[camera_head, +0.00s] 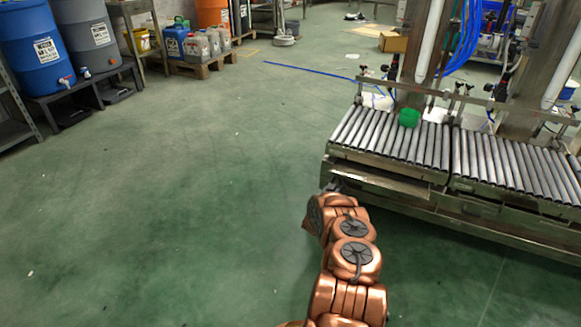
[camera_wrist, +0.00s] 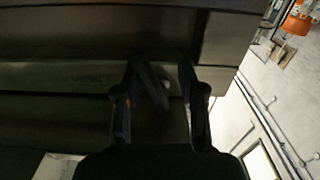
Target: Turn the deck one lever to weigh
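The left roller deck (camera_head: 385,137), which I take to be deck one, has grey metal rollers on a steel frame. My copper arm reaches to its front left corner, and my gripper (camera_head: 333,186) is small and mostly hidden there in the head view. In the wrist view, the two dark fingers of my gripper (camera_wrist: 169,85) stand apart in front of a dark metal frame (camera_wrist: 60,75). A small greyish spot shows in the gap between them; I cannot tell if it is part of a lever. No lever is clear in the head view.
A second roller deck (camera_head: 515,165) adjoins on the right. The green floor left of my arm is clear.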

